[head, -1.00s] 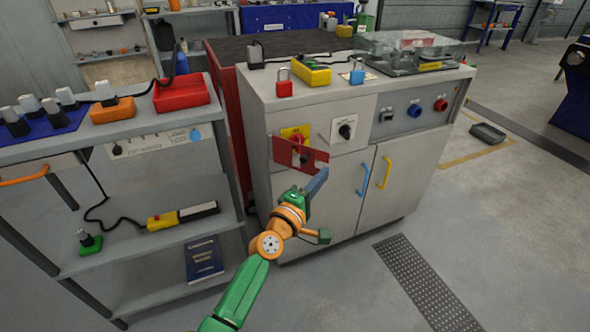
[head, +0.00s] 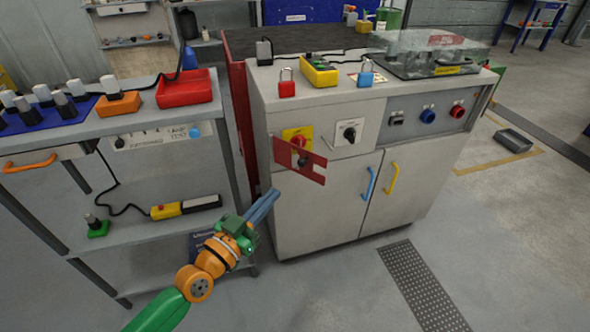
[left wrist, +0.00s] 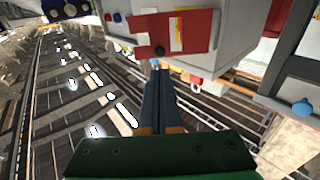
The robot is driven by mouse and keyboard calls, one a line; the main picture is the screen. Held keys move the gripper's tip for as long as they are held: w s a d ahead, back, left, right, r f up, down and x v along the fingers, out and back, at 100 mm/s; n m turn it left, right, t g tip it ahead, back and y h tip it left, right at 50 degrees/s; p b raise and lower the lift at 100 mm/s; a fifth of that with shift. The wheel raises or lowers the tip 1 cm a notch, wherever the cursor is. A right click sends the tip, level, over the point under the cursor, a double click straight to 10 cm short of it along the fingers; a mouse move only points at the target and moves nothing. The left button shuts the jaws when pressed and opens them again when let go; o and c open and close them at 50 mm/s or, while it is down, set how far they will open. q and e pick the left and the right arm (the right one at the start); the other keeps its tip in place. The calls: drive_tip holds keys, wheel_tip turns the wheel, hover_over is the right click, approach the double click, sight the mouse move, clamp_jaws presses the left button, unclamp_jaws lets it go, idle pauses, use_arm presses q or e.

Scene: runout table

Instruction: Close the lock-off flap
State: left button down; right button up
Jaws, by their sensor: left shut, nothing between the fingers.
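The red lock-off flap (head: 313,170) stands out at an angle from the grey cabinet's front, below the yellow plate (head: 289,133) with a red rotary knob (head: 299,143). The flap has a notch in its edge and is not flat over the knob. In the left wrist view the red flap (left wrist: 190,38) is beyond the fingertips. My left gripper (head: 275,194) is shut and empty, below and left of the flap in the head view, apparently apart from it. My right gripper is not in view.
The grey cabinet (head: 310,215) carries a red padlock (head: 287,89), a blue padlock (head: 366,79) and a yellow device (head: 319,77) on top. A black knob (head: 349,134) sits right of the plate. A shelf rack (head: 130,240) stands close on the left. Floor in front is clear.

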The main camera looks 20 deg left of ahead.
sight(300, 165)
use_arm(q)
drive_tip(key=x, duration=0.9)
drive_tip(key=shift+d, duration=0.1)
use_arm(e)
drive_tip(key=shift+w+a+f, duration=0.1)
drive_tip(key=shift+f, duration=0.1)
